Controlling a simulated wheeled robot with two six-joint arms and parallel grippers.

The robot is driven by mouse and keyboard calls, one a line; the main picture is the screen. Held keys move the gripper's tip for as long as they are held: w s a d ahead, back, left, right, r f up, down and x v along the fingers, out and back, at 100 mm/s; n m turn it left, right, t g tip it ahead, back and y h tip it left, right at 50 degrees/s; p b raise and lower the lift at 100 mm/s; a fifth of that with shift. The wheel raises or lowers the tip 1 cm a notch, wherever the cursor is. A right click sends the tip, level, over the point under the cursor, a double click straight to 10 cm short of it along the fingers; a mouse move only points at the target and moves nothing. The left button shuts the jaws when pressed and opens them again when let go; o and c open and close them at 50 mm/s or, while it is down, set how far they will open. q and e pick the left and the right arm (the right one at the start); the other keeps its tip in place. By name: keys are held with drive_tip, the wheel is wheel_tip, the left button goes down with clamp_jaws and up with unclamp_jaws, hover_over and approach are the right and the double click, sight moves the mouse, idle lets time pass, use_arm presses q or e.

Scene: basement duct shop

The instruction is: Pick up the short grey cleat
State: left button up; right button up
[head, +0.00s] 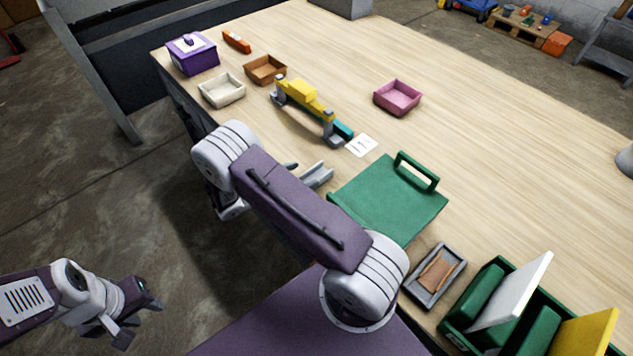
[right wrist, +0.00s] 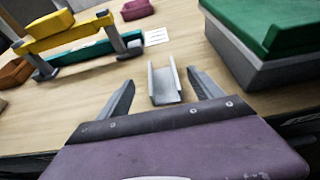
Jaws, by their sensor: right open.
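The short grey cleat (head: 317,175) is a small U-shaped channel lying on the table left of the green-lidded box. In the right wrist view the cleat (right wrist: 164,84) lies lengthwise ahead, its near end between the two fingers in the picture. My right gripper (right wrist: 160,76) is open and empty, with a finger to either side of the cleat. I cannot tell its exact height above the table. In the head view my arm hides most of that gripper. My left gripper (head: 138,314) hangs off the table at lower left; its jaw opening is unclear.
The green-lidded grey box (head: 385,200) stands close right of the cleat. A yellow-and-teal assembly with grey clamps (head: 305,97) and a white marked card (head: 361,145) lie beyond. A grey tray (head: 412,290) and a green bin (head: 452,325) are nearer right. The table's far right is clear.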

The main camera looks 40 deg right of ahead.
sight(321, 175)
drive_tip(key=x, duration=0.4)
drive_tip(key=shift+p, duration=0.35)
drive_tip(key=p+x, duration=0.1)
drive_tip(key=x, duration=0.3)
drive_tip(key=shift+s+d+f, duration=0.1)
drive_tip(key=shift+s+f, duration=0.05)
drive_tip(key=shift+d+f, duration=0.25)
drive_tip(key=shift+d, duration=0.2)
drive_tip(key=shift+a, duration=0.1)
drive_tip(key=shift+c, duration=1.2)
drive_tip(key=shift+r, duration=0.1)
drive_tip(key=c, duration=1.2)
